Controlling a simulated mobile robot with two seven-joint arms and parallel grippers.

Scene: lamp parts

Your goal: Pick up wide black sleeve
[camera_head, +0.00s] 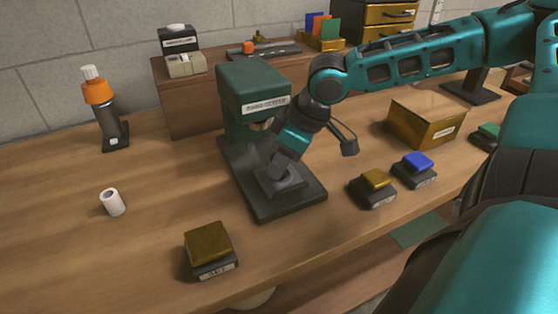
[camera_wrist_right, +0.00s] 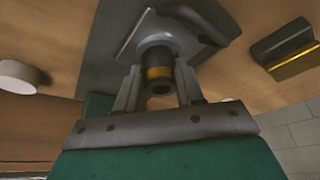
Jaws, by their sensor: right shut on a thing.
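My right gripper (camera_head: 278,176) reaches down at the base plate of the green press (camera_head: 250,85) in the head view. In the wrist view its fingers (camera_wrist_right: 158,88) are shut on a dark cylinder with a gold band, which I take to be the wide black sleeve (camera_wrist_right: 157,58). The sleeve stands at the grey fixture block (camera_wrist_right: 205,22) on the press base; I cannot tell whether it is seated or lifted. In the head view the sleeve is hidden behind the gripper. My left gripper is not in view.
A gold-topped button box (camera_head: 209,250) is in front; gold (camera_head: 374,187) and blue (camera_head: 416,168) ones are right of the press. A gold bin (camera_head: 425,122) stands behind them. The table's left part is mostly clear.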

